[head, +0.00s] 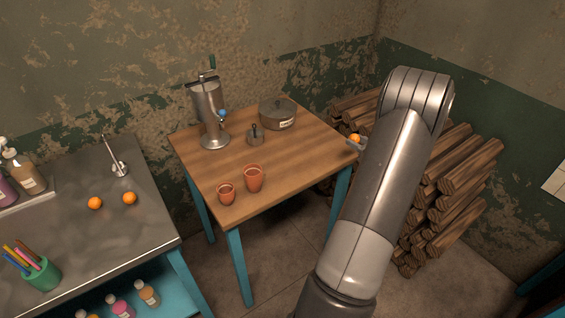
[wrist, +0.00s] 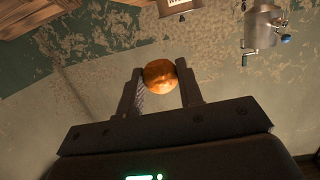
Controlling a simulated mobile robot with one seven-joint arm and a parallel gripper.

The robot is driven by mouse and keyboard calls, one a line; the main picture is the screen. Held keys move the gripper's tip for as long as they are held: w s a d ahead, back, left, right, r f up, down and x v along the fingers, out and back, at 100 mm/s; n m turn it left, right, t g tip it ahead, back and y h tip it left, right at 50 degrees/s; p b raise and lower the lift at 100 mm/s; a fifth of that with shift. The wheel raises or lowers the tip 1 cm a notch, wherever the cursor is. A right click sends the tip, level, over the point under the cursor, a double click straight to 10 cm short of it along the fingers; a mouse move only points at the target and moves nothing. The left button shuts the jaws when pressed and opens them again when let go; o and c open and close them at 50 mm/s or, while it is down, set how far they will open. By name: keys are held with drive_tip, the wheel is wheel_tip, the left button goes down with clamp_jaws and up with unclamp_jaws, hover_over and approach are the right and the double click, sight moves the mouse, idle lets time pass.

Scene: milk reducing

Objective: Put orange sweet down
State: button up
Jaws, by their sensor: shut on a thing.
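An orange sweet (wrist: 160,75) is held between the two fingers of my gripper (wrist: 161,88) in the wrist view. In the head view the held orange sweet (head: 354,139) shows at the right edge of the wooden table (head: 290,160), with part of my gripper (head: 358,144) beside it. My forearm hides the rest of the gripper. I cannot tell its height over the table edge. Two more orange balls (head: 95,203) (head: 129,198) lie on the grey metal counter at the left.
On the wooden table stand a metal press (head: 210,115), a lidded pot (head: 278,113), a small metal weight (head: 256,135) and two terracotta cups (head: 254,179) (head: 226,194). The table's right half is clear. Stacked logs (head: 455,180) lie behind my arm. The counter (head: 75,240) holds a pen cup (head: 42,272).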

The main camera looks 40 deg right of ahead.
drive_tip(key=shift+d+f, duration=0.2)
drive_tip(key=shift+f, duration=0.05)
hover_over(326, 157)
wheel_tip(326, 157, down, 7)
drive_tip(key=shift+r, duration=0.15)
drive_tip(key=shift+f, duration=1.95)
drive_tip(key=o, duration=0.9)
drive_tip(key=shift+f, duration=0.15)
drive_tip(key=shift+o, duration=0.2)
